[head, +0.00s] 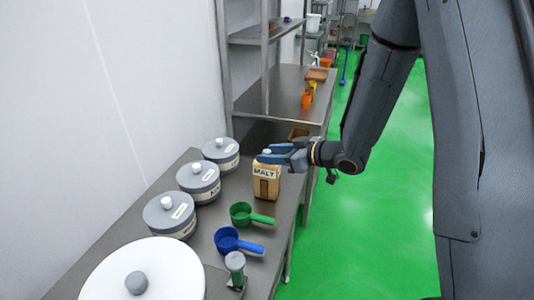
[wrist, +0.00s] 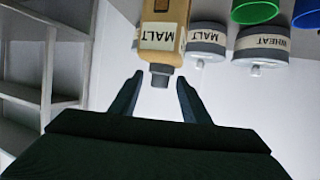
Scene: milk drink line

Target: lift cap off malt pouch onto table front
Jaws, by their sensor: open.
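The malt pouch (head: 266,184) is tan with a MALT label and stands upright on the steel table (head: 206,265). It also shows in the wrist view (wrist: 163,13), upside down, with its grey cap (wrist: 160,78) on the spout. My gripper (head: 267,156) is at the top of the pouch, at about cap height. In the wrist view its two dark fingers (wrist: 160,76) are spread, one on each side of the cap with gaps between. In the head view the fingers partly hide the cap.
Several grey-lidded canisters (head: 198,184) line the wall side. A green scoop (head: 241,214) and a blue scoop (head: 227,240) lie in front of the pouch. A grey-topped item (head: 235,263) and a large white lid (head: 165,272) are nearer. Steel shelving (head: 262,32) stands behind.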

